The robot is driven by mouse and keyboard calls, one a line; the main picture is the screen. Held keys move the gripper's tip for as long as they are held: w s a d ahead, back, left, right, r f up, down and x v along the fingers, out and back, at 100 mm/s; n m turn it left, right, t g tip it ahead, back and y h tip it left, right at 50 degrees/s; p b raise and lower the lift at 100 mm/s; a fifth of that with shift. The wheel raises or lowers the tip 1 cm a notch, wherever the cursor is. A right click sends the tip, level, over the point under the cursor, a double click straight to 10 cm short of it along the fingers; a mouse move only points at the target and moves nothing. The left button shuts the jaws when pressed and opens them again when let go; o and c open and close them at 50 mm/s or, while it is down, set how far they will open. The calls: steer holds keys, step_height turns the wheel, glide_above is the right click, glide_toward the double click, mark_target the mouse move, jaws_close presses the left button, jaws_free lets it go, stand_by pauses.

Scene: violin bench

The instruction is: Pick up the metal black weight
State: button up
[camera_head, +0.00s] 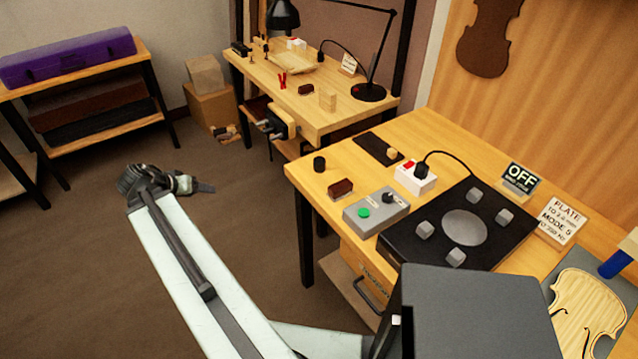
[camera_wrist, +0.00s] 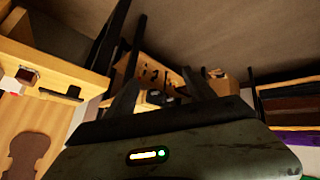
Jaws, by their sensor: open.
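My gripper (camera_head: 208,188) is over the floor, left of that bench and clearly apart from the cylinder. It is open, with nothing visible between its fingers. In the wrist view the two dark fingers (camera_wrist: 160,82) spread apart against the far workbench. I cannot pick out the cylinder with certainty in the wrist view.
A brown block (camera_head: 341,188), a grey control box (camera_head: 375,208) and a black plate (camera_head: 450,244) with several grey cubes share the near bench. A far workbench (camera_head: 330,118) carries a lamp (camera_head: 368,92). Left stands a shelf with a purple case (camera_head: 68,60). Open floor lies between.

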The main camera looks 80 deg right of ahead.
mark_target(319, 165)
steer(key=s+d+m+g+h+b, duration=0.1)
steer(key=s+d+m+g+b, duration=0.1)
steer(key=s+d, duration=0.4)
steer(key=s+d+m+g+h+b, duration=0.1)
steer(key=s+d+m, duration=0.3)
steer(key=s, duration=1)
steer(key=s+d+m+g+h+b, duration=0.1)
steer(key=s+d+m+g+b, duration=0.2)
steer(key=s+d, duration=0.5)
steer(key=shift+s+d+f+b, duration=0.15)
steer(key=shift+s+b, duration=0.1)
steer(key=shift+s, duration=0.35)
steer(key=shift+s+d+f+b, duration=0.15)
steer(key=shift+s+b, duration=0.05)
steer(key=shift+s, duration=0.4)
steer(key=shift+b+x, duration=0.45)
steer(key=shift+x, duration=0.55)
steer(key=b+x, duration=0.1)
steer(key=x, duration=0.1)
steer(key=b+x, duration=0.1)
steer(key=x, duration=0.2)
steer(key=shift+s+f, duration=0.1)
steer(key=shift+s, duration=0.4)
jaws_close()
